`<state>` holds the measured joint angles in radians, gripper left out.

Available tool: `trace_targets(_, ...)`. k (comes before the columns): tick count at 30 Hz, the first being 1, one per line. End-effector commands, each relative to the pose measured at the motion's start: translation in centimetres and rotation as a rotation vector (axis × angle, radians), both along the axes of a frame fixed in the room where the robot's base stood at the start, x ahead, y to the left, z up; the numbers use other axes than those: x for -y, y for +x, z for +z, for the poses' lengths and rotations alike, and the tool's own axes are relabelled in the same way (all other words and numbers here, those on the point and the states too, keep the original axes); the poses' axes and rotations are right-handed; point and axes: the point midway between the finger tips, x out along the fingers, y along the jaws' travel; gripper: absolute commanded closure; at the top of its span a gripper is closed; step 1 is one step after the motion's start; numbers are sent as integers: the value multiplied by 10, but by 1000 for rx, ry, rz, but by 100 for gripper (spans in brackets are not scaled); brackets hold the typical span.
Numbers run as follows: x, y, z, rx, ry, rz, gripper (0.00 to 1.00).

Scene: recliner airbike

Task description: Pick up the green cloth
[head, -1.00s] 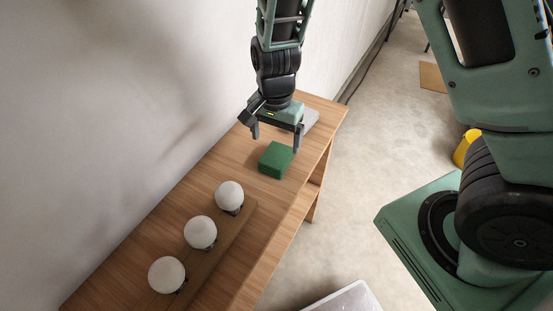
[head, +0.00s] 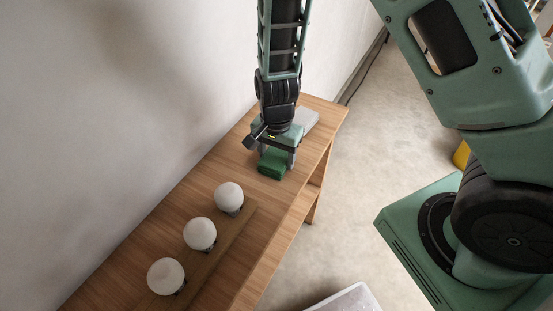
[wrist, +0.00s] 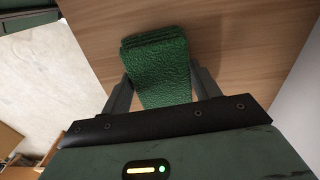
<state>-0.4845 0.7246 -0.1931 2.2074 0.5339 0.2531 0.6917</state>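The green cloth (head: 271,170) is a folded, block-like pad lying on the wooden table. In the wrist view the cloth (wrist: 160,68) has a rough texture and layered folds at its far edge. My gripper (head: 277,158) is lowered over it, pointing down. In the wrist view the fingers of my gripper (wrist: 161,88) stand apart, one on each side of the cloth, with the cloth between them. They look close to its sides; I cannot tell whether they touch. The gripper body hides the near end of the cloth.
Three white globes (head: 200,233) stand in a row on a wooden board on the table (head: 130,250). A grey flat object (head: 306,119) lies behind my gripper. The wall borders the table's left side; open floor (head: 365,190) lies to its right.

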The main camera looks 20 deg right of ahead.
Motion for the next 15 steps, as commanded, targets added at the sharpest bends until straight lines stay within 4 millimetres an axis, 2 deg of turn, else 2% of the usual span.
trace_targets(9, 0, 0, 3, 1, 1, 0, 61)
trace_targets(11, 0, 1, 9, 3, 1, 0, 61)
trace_targets(15, -1, 1, 33, 5, 2, 2, 61)
